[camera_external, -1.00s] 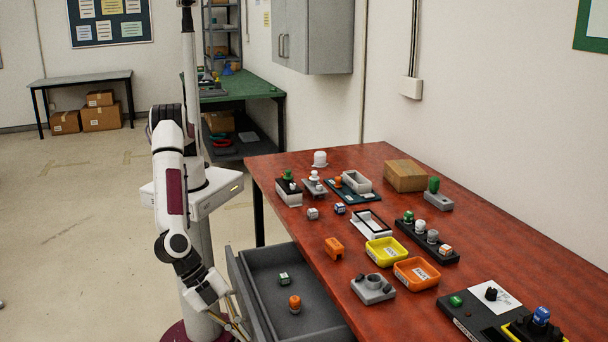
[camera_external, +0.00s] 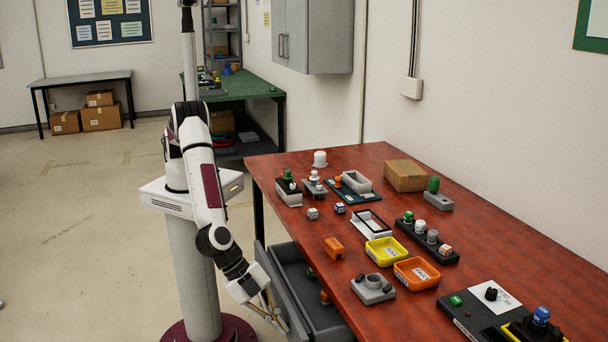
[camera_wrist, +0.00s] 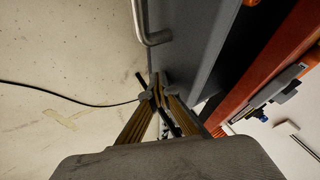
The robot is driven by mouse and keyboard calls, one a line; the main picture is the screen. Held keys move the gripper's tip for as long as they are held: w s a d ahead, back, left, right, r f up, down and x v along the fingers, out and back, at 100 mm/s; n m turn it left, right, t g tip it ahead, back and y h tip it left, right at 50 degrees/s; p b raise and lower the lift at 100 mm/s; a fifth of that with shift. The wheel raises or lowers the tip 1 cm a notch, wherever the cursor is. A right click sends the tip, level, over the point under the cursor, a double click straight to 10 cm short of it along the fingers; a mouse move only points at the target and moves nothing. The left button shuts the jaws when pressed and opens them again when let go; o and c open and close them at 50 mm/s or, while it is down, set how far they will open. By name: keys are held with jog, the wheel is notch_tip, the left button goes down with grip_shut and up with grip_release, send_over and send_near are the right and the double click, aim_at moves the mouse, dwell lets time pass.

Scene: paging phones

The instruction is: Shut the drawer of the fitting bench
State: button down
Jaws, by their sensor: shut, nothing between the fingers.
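The grey drawer (camera_external: 318,314) of the fitting bench (camera_external: 300,233) is partly open below the red top's left edge. An orange piece (camera_external: 325,297) lies inside, partly hidden by the table edge. My gripper (camera_external: 280,328) is shut and empty, low at the outer side of the drawer front. In the wrist view my gripper's fingertips (camera_wrist: 156,92) are close together against or very near the drawer front (camera_wrist: 182,40). A metal handle (camera_wrist: 148,36) shows beside them. Exact contact cannot be told.
The bench top bears a yellow tray (camera_external: 385,251), an orange tray (camera_external: 416,273), a grey fixture (camera_external: 373,288) and several small parts. The floor (camera_external: 90,230) left of my arm is clear. A thin dark cable (camera_wrist: 70,98) shows in the wrist view.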

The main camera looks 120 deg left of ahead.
jog(key=w+a, duration=0.9)
jog(key=shift+s, duration=0.1)
jog(key=shift+s+d, duration=1.45)
jog(key=shift+d, duration=0.1)
jog(key=v, duration=0.7)
jog(key=shift+s+r, duration=0.15)
jog(key=shift+r, duration=0.05)
jog(key=shift+v, duration=1.25)
